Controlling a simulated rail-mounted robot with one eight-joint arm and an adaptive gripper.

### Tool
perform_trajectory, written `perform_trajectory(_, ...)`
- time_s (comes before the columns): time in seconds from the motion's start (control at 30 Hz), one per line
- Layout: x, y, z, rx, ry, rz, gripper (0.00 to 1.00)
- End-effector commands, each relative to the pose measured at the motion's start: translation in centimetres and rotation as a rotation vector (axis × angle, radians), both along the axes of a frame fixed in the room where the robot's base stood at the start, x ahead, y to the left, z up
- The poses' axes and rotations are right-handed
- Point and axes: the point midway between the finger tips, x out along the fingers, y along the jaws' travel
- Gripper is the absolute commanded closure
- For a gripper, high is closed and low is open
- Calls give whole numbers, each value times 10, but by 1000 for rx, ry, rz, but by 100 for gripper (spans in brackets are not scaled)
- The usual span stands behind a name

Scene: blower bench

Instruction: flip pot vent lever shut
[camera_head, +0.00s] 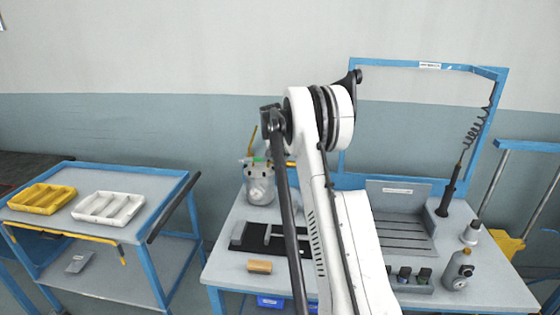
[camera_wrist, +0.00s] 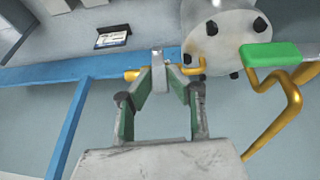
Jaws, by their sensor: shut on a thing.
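The pot (camera_head: 260,188) is a pale, clear-looking vessel at the back left of the bench, partly behind my arm. In the wrist view its round grey lid (camera_wrist: 218,35) with dark knobs is at top right. A thin yellow lever (camera_wrist: 188,69) runs from beside the lid to my gripper (camera_wrist: 158,62), and its end shows on the other side of the fingertips. The fingers are closed together on this lever, beside the lid. A green-gripped handle (camera_wrist: 270,55) on a bent yellow pipe is to the right. My gripper is hidden in the head view.
A brown cylinder (camera_head: 259,267) lies on the bench front, beside a black tray (camera_head: 240,236). A grey bottle (camera_head: 458,270) stands at right. A blue frame (camera_head: 420,66) rises behind. A cart (camera_head: 136,178) with yellow and white trays stands left, across a gap.

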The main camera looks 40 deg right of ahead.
Motion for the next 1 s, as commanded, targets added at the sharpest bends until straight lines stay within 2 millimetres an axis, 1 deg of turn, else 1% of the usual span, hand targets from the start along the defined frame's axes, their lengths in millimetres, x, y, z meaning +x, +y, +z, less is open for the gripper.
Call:
perform_trajectory(0.03,-2,-2,-3,16,-19,-2,100)
perform_trajectory(0.2,-5,-4,-2,62,-70,-3,100)
perform_trajectory(0.53,-5,-4,0,71,-80,-1,100)
perform_trajectory(0.57,-5,-4,0,71,-80,-1,83)
perform_trajectory(0.6,-5,-4,0,71,-80,-1,78)
perform_trajectory(0.7,-5,-4,0,71,-80,-1,66)
perform_trajectory(1.0,-5,-3,2,71,-80,-1,66)
